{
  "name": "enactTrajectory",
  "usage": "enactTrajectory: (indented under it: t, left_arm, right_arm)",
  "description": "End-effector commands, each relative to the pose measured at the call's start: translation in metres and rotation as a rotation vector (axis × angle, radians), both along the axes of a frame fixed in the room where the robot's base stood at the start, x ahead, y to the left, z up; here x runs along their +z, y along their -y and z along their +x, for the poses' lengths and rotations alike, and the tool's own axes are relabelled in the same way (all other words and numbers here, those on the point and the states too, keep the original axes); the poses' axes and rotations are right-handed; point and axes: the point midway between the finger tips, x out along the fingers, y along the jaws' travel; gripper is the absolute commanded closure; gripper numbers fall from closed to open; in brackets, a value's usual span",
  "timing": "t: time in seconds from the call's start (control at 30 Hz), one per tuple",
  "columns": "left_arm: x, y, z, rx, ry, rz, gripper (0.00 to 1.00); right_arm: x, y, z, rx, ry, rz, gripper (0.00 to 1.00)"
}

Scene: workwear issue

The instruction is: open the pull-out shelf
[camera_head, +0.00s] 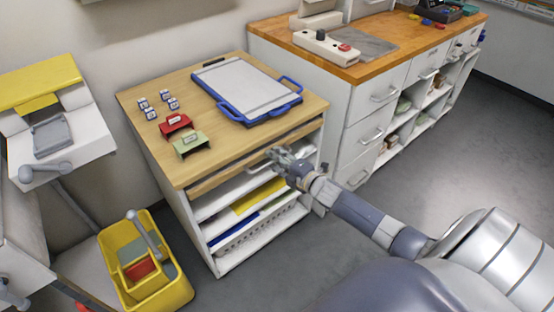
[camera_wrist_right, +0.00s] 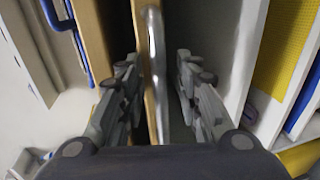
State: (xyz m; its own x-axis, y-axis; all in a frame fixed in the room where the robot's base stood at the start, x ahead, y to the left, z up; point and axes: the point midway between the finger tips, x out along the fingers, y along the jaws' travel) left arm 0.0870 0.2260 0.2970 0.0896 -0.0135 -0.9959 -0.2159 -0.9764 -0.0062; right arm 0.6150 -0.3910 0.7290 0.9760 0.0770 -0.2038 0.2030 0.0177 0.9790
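The pull-out shelf (camera_head: 226,178) is a thin wooden board just under the wooden top of the white cabinet. Its front edge looks about flush with the top. It also shows in the right wrist view (camera_wrist_right: 144,22), with its metal bar handle (camera_wrist_right: 156,45) on the front. My right gripper (camera_head: 277,153) is at the shelf's front. In the right wrist view its two fingers (camera_wrist_right: 158,88) are apart, one on each side of the handle, with gaps visible between fingers and bar. My left gripper is not in view.
On the cabinet top lie a blue-framed clipboard tray (camera_head: 248,88), red (camera_head: 175,125) and green (camera_head: 190,144) holders and small labelled blocks. Open shelves are below. A yellow caddy (camera_head: 178,290) stands left; a drawer unit (camera_head: 358,140) stands right. The floor in front is clear.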

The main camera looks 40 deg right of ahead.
Motion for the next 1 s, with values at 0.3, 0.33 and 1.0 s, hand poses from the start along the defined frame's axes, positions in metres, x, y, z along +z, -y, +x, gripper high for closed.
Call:
enactTrajectory:
  t: [0.3,0.33,1.0]
  left_arm:
    - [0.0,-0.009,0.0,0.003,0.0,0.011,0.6]
    - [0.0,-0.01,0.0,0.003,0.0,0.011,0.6]
    - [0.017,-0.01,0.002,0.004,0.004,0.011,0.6]
  right_arm:
    - [0.0,0.0,0.002,0.0,0.0,0.001,0.71]
    - [0.0,0.0,0.001,0.0,0.0,0.001,0.78]
    - [0.0,0.003,-0.033,-0.002,-0.007,0.002,1.0]
